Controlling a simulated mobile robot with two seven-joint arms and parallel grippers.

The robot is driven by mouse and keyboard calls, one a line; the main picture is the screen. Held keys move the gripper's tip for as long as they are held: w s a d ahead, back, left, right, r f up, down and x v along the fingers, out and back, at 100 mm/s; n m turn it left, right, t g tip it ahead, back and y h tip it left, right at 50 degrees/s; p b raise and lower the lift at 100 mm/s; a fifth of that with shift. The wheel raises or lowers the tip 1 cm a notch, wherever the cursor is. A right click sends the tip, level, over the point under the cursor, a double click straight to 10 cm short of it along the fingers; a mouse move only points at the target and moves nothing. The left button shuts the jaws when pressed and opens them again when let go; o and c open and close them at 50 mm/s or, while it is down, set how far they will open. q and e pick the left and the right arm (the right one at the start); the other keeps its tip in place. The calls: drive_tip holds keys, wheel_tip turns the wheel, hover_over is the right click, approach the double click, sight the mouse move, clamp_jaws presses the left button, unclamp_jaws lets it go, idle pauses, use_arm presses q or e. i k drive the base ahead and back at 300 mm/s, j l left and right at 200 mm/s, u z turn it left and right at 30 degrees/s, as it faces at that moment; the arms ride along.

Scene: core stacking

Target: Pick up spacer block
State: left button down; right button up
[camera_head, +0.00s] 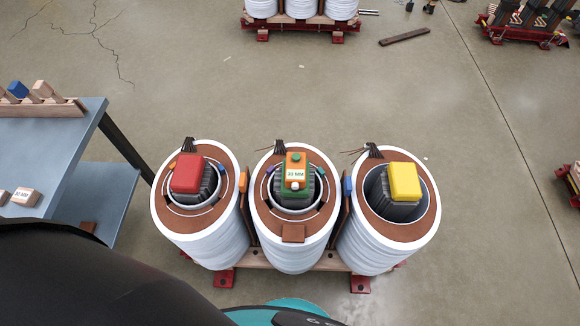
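Small wooden blocks that look like spacer blocks lie on the blue-grey table (50,150) at the left. One labelled block (25,197) sits near the table's front, with another block (3,197) beside it at the picture's edge. A rack (40,110) at the table's back holds wooden blocks (42,89) and a blue block (18,90). A brown block (293,233) sits on the front rim of the middle coil (291,250). Which one is the task's spacer block I cannot tell. Neither gripper shows in this view.
Three white coils stand in a row, with a red-capped core (187,174) left, a green and orange piece (296,172) marked "30 MM" in the middle, and a yellow-capped core (404,182) right. The floor behind is mostly clear. A dark bar (404,37) lies there.

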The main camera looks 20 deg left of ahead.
sight(23, 197)
drive_tip(key=u, duration=2.8)
